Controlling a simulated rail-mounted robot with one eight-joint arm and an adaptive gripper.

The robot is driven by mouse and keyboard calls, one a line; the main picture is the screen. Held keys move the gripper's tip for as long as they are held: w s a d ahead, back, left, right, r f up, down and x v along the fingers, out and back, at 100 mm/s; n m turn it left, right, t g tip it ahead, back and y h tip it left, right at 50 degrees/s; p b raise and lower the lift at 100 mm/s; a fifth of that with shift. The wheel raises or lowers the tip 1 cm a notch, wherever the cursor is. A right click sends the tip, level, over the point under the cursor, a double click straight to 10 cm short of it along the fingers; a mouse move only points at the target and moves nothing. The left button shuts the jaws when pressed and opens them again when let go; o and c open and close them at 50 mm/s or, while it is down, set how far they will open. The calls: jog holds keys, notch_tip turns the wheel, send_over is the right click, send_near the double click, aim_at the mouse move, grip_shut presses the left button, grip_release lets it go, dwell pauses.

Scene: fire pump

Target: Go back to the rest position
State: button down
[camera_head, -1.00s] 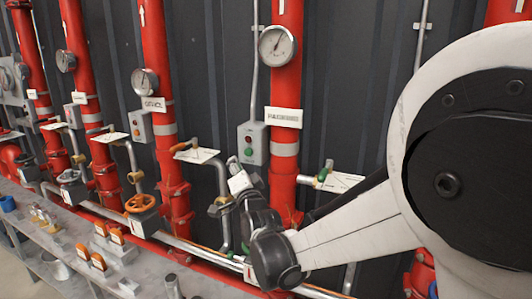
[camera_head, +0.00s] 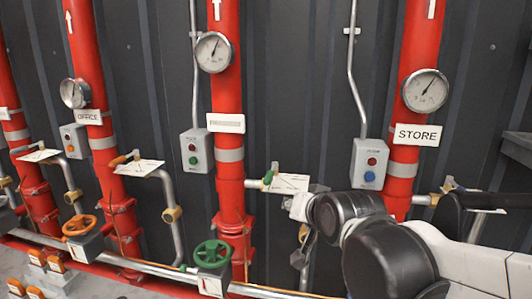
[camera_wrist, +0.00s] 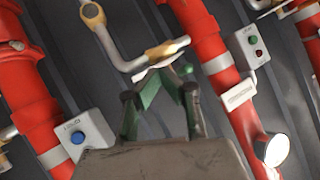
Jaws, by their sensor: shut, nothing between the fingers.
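My gripper (camera_head: 292,203) is in front of the pipe wall in the head view, just right of the central red pipe and below a white tag (camera_head: 290,183). Its fingertips are hard to make out there. In the wrist view my gripper (camera_wrist: 164,80) shows dark fingers with green inner parts converging, shut and empty. A bent grey pipe with a brass fitting (camera_wrist: 165,50) appears just beyond the fingertips. I cannot tell whether they touch it. My arm reaches in from the lower right.
A green handwheel (camera_head: 212,253) and an orange handwheel (camera_head: 79,225) stick out low down. A small green lever (camera_head: 268,177) is close to my gripper. A grey pipe runs along the bottom.

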jog(key=s+d+f+g+h, duration=0.1)
jog(key=s+d+f, duration=0.3)
jog(key=s, duration=0.6)
jog(key=s+d+f+n+g+h, duration=0.1)
jog(key=s+d+f+g, duration=0.3)
jog(key=s+d, duration=0.5)
jog(key=shift+s+d+f+n+h, duration=0.3)
jog(key=shift+s+f+h, duration=0.25)
jog(key=shift+f+h, duration=0.1)
